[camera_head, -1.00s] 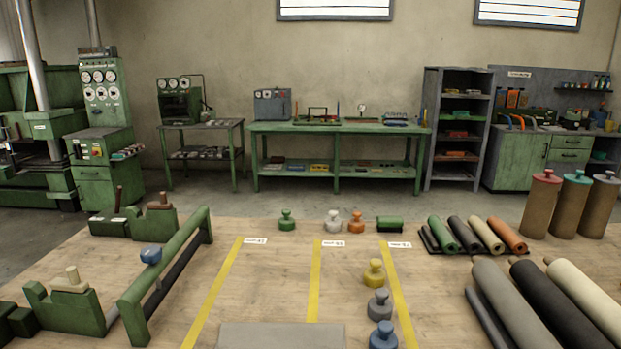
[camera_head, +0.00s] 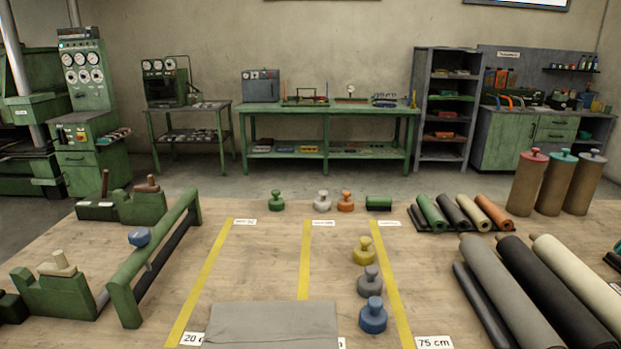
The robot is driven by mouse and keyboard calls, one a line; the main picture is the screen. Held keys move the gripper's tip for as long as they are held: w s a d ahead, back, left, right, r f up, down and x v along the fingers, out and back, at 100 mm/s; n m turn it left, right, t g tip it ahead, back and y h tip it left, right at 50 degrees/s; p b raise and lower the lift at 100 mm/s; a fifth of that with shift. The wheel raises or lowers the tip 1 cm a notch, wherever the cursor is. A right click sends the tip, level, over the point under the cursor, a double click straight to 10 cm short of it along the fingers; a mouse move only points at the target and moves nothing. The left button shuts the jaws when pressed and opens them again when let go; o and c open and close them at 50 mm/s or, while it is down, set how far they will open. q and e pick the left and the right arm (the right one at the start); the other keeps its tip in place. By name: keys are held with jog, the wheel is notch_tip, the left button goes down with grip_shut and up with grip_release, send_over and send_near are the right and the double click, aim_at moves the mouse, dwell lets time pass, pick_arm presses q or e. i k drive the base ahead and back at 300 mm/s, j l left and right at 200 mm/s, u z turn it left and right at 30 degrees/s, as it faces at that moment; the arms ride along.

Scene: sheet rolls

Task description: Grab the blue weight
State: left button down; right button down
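The blue weight (camera_head: 373,317) stands upright on the wooden table near its front, just left of the right yellow line. It is a round body with a knob on top. A grey weight (camera_head: 370,282) stands right behind it, and a yellow weight (camera_head: 363,251) stands behind the grey one. Another blue knob-like piece (camera_head: 139,237) sits on the green rail frame at the left. Neither of my grippers is in view.
A grey sheet (camera_head: 270,325) lies left of the blue weight. Large rolls (camera_head: 510,290) lie to the right, with smaller rolls (camera_head: 465,212) behind. Green, white and orange weights (camera_head: 322,201) stand at the back.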

aim_at(374, 317)
jog(key=l+z, duration=0.3)
jog(key=l, duration=0.35)
jog(key=k+l+z, duration=0.1)
jog(key=l+z, duration=0.15)
jog(key=l, duration=0.45)
